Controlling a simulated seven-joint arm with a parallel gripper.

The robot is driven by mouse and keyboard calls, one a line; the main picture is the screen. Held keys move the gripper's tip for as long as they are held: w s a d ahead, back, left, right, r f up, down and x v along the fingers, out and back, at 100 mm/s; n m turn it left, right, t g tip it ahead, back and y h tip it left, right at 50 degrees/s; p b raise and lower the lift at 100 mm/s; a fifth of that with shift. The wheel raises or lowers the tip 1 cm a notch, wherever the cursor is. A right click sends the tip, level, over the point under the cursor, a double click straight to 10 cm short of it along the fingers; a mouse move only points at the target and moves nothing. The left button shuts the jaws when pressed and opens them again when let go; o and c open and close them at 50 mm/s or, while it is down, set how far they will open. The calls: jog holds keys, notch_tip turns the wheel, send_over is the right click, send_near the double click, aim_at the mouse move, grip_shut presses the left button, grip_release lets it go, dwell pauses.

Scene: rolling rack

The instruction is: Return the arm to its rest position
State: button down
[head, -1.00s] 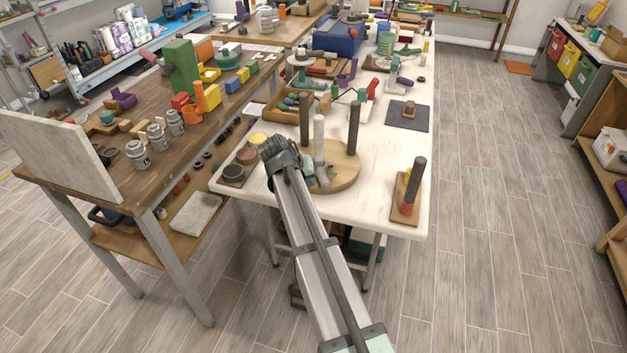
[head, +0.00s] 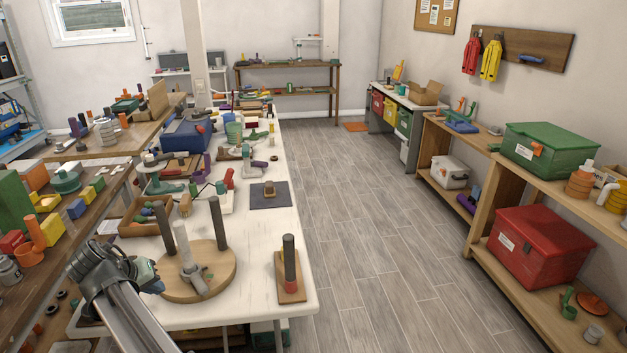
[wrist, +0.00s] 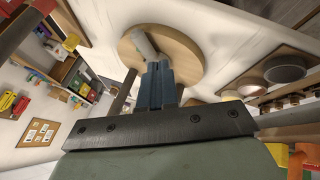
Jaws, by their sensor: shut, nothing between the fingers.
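My arm (head: 125,308) reaches in from the bottom left of the head view, over the near end of the white table (head: 235,310). In the wrist view my gripper (wrist: 159,68) has its two blue-grey fingers together, with nothing between them. Beyond the fingers is the round wooden base (head: 222,280), which also shows in the wrist view (wrist: 187,52). It carries two dark posts and a pale post (head: 182,243). In the head view the fingertips are hard to make out beside the base's left edge.
A dark post on a small wooden base (head: 291,290) stands to the right, near the table edge. A wooden tray of parts (head: 135,229) lies behind my arm. A cluttered brown bench (head: 90,237) is at the left. The floor (head: 370,220) right of the table is clear.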

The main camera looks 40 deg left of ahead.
jog(key=s+d+f+n+g+y, duration=0.1)
jog(key=s+d+f+n+g, duration=0.25)
jog(key=d+f, duration=0.6)
jog(key=w+d+f+m+g+h, duration=0.1)
jog(key=w+d+f+m, duration=0.1)
jog(key=w+d+f, duration=0.6)
jog(key=w+d+f+m+g+h, duration=0.1)
jog(key=w+d+f+m+h, duration=0.15)
jog(key=d+f, duration=0.95)
jog(key=w+d+f+m+g+h, duration=0.1)
jog(key=w+d+f, duration=0.6)
jog(key=d, duration=0.4)
jog(key=d+f+m+g, duration=0.1)
jog(key=d+f, duration=0.2)
jog(key=d, duration=0.4)
jog(key=s+d+f+m+g, duration=0.1)
jog(key=d+f+m, duration=0.15)
jog(key=d, duration=0.45)
jog(key=d+f+m+g, duration=0.1)
jog(key=d+f, duration=0.3)
jog(key=d, duration=0.2)
jog(key=s+d+f+m+g, duration=0.1)
jog(key=s+d+f+m, duration=0.2)
jog(key=d, duration=0.7)
jog(key=s+d+f+m+g+y, duration=0.1)
jog(key=s+d+f+m+g, duration=0.1)
jog(key=s+d, duration=0.4)
jog(key=d+f+m, duration=0.1)
jog(key=d, duration=0.3)
jog(key=shift+d, duration=0.35)
